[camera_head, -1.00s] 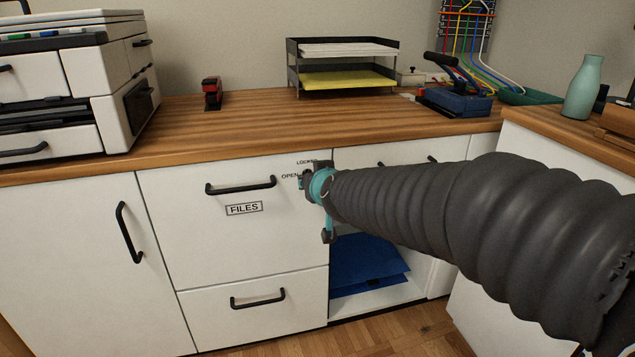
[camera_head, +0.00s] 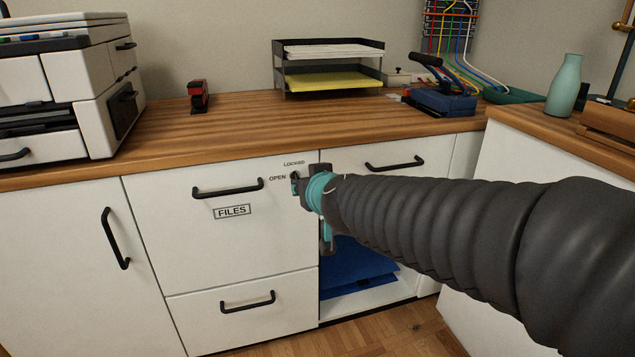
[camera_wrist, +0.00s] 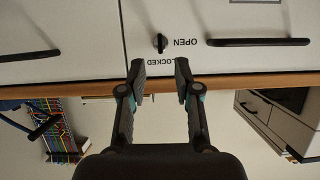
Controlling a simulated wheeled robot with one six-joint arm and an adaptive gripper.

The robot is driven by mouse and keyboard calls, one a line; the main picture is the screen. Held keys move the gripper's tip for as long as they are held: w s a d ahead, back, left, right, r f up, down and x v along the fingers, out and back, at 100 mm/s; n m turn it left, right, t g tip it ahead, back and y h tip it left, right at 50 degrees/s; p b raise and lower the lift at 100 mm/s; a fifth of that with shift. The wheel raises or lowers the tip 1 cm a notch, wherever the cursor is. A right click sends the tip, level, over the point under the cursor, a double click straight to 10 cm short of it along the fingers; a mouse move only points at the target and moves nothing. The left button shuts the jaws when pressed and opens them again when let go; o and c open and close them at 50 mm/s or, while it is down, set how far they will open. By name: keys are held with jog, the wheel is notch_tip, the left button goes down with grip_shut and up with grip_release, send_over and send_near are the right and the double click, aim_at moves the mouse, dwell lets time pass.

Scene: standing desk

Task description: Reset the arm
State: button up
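My gripper (camera_wrist: 160,68) is open and empty, its two fingers apart. In the wrist view, which is upside down, a small dark lock knob (camera_wrist: 160,42) lies beyond the gap between the fingertips, apart from them. The words OPEN and LOCKED are printed beside it. In the head view my gripper (camera_head: 310,187) is in front of the cabinet, just right of the OPEN label, and my arm runs off to the right. The FILES drawer (camera_head: 240,245) is shut. The gripper partly covers the lock area in the head view.
The wooden worktop (camera_head: 225,130) holds a printer (camera_head: 95,85), a red stapler (camera_head: 198,96), a paper tray (camera_head: 330,70) and a blue hole punch (camera_head: 440,100). Below, an open compartment holds blue folders (camera_head: 352,265). A side desk with a green bottle (camera_head: 564,87) stands at the right.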

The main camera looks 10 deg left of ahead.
jog(key=s+a+f+g, duration=0.2)
jog(key=s+f+g, duration=0.2)
jog(key=s+f, duration=0.2)
jog(key=s+d+f+g+p, duration=0.1)
jog(key=s+d+f+g, duration=0.1)
jog(key=s+d, duration=0.35)
jog(key=s+d+r+m+h+p, duration=0.2)
jog(key=s+d, duration=0.2)
jog(key=d, duration=0.5)
jog(key=s+d+r+m+h+p, duration=0.2)
jog(key=s+d+p, duration=0.1)
jog(key=d, duration=0.7)
jog(key=s+d+r+m+h+p, duration=0.2)
jog(key=s+d, duration=0.3)
jog(key=d, duration=0.5)
jog(key=shift+s+d+r+h+p, duration=0.15)
jog(key=shift+s+r+h+p, duration=0.1)
jog(key=shift+r+h+p, duration=0.35)
